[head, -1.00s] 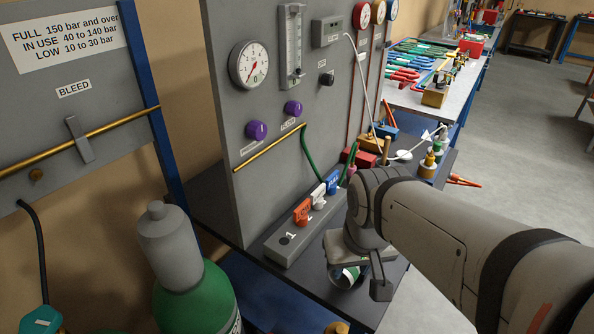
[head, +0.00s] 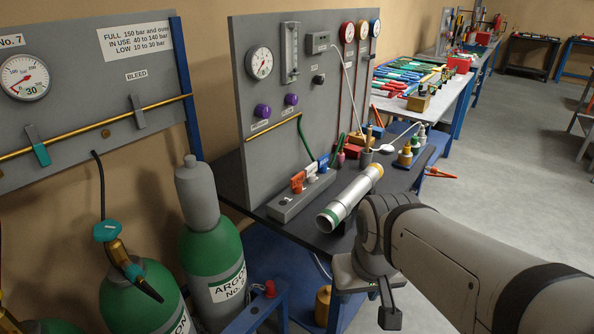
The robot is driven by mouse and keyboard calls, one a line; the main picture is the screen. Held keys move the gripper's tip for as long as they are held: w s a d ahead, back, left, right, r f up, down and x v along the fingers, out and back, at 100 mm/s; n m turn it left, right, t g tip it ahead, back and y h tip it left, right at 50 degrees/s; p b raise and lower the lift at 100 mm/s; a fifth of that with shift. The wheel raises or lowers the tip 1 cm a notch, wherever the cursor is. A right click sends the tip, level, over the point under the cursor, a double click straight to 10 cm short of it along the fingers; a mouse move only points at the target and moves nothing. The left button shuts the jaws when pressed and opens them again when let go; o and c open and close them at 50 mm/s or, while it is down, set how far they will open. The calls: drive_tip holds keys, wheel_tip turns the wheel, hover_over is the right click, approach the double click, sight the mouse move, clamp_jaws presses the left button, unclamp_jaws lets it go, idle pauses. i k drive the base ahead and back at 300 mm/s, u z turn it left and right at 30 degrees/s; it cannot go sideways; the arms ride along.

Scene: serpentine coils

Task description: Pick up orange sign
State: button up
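The orange sign (head: 297,182) is a small orange plate standing in a grey slotted block (head: 292,208) at the foot of the grey panel. A white plate (head: 310,172) and a blue plate (head: 323,163) stand beside it in the same block. My gripper (head: 372,308) is low in the picture, in front of the dark bench's near edge, to the right of the sign and well apart from it. One dark finger shows clearly; the other is hidden or unclear, so the opening between them cannot be judged. I see nothing held in it.
A silver tube (head: 351,197) with a green-rimmed open end lies on the dark bench (head: 280,226), right of the block. Green cylinders (head: 213,262) stand at left. The grey panel (head: 262,110) rises behind the block. Small bottles (head: 405,154) stand further back.

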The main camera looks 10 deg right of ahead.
sight(296, 184)
drive_tip(key=u, duration=0.15)
drive_tip(key=i, duration=0.9)
drive_tip(key=z, duration=0.05)
